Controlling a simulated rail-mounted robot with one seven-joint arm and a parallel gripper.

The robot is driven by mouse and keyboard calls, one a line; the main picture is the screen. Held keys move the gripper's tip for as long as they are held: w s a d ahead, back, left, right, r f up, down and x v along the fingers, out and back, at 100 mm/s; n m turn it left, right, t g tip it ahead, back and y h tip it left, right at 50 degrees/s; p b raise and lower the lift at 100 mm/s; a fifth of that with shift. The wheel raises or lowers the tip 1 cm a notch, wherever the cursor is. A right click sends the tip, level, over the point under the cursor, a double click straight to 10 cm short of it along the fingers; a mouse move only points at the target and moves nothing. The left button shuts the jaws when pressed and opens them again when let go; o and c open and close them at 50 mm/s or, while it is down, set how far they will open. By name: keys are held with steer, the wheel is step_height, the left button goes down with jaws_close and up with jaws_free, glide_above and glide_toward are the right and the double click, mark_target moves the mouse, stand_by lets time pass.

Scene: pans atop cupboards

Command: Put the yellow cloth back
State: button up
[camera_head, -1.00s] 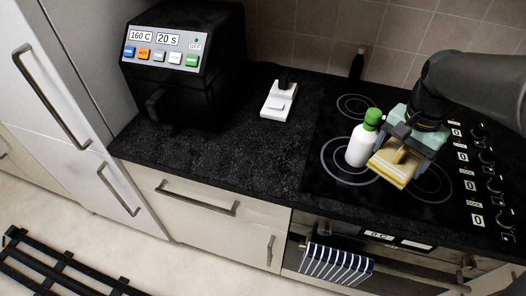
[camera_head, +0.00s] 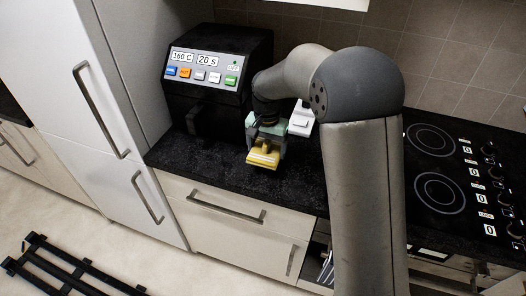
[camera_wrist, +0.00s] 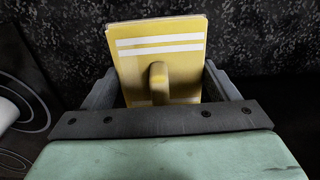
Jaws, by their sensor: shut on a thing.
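My gripper (camera_head: 265,145) is over the black counter, in front of the air fryer-like black appliance's right side. It is shut on the yellow cloth (camera_head: 262,159), a flat yellow piece with white stripes and a raised yellow grip. In the wrist view the yellow cloth (camera_wrist: 188,55) stands between my fingers, with its grip in the middle. In the head view it is at or just above the counter; I cannot tell whether it touches.
The black appliance (camera_head: 205,80) with coloured buttons stands at the left back. A white device (camera_head: 302,118) is behind my gripper, partly hidden. The hob (camera_head: 435,165) is at the right. The black counter (camera_head: 195,160) has clear room left of my gripper. My arm hides the bottle area.

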mark_target(263, 149)
steer(key=shift+w+a+f+p, duration=0.15)
steer(key=shift+w+a+f, duration=0.15)
steer(key=shift+w+f, duration=0.25)
steer(key=shift+w+a+f+p, duration=0.15)
steer(key=shift+w+a+f, duration=0.15)
steer(key=shift+f, duration=0.4)
step_height(263, 149, down, 3)
steer(key=shift+r, duration=0.1)
